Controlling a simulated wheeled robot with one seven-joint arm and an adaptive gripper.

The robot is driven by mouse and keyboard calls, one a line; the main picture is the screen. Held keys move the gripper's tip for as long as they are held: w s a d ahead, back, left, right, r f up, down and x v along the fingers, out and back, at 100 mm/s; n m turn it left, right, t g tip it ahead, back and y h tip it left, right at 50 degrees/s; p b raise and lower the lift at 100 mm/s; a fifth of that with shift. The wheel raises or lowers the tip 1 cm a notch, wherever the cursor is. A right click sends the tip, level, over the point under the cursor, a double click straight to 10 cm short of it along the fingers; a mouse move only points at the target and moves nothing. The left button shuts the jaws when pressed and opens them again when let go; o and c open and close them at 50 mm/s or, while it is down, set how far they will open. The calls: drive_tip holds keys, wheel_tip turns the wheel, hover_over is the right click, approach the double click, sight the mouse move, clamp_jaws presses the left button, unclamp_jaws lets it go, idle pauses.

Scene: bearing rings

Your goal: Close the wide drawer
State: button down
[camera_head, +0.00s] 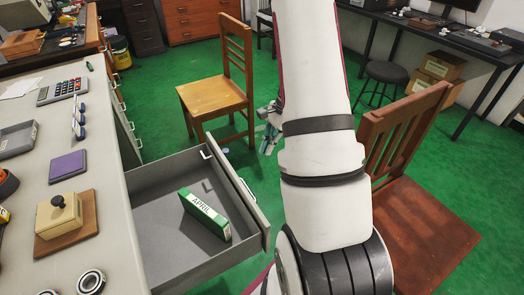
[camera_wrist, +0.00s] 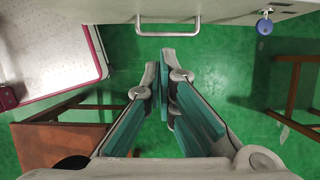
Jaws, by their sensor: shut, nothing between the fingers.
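The wide drawer (camera_head: 165,195) is grey and stands pulled out from the grey cabinet in the head view. A green and white box marked APRIL (camera_head: 205,214) lies inside it. In the wrist view, the drawer front (camera_wrist: 225,10) runs along the top, with a pale bar handle (camera_wrist: 168,33) on it. My gripper (camera_wrist: 165,62) has its fingers together and empty, with the tips just short of the handle in the picture; I cannot tell the gap in depth. In the head view my gripper (camera_head: 268,130) shows beyond the drawer, partly hidden by my arm.
A wooden chair (camera_head: 215,95) stands behind the drawer and a brown chair (camera_head: 410,140) stands right of my arm. The cabinet top (camera_head: 105,150) holds a calculator, a stamp and bearing rings. A key with a blue tag (camera_wrist: 264,26) hangs at the front. Green floor lies between.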

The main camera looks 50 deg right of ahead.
drive_tip(key=w+a+f+b, duration=0.1)
drive_tip(key=w+a+f, duration=0.1)
drive_tip(key=a+f, duration=0.4)
drive_tip(key=shift+a+f, duration=0.35)
drive_tip(key=shift+f, duration=0.25)
drive_tip(key=w+a, duration=0.4)
drive_tip(key=a, duration=1)
drive_tip(key=w+a, duration=0.4)
drive_tip(key=a, duration=1)
drive_tip(key=shift+a+b, duration=0.3)
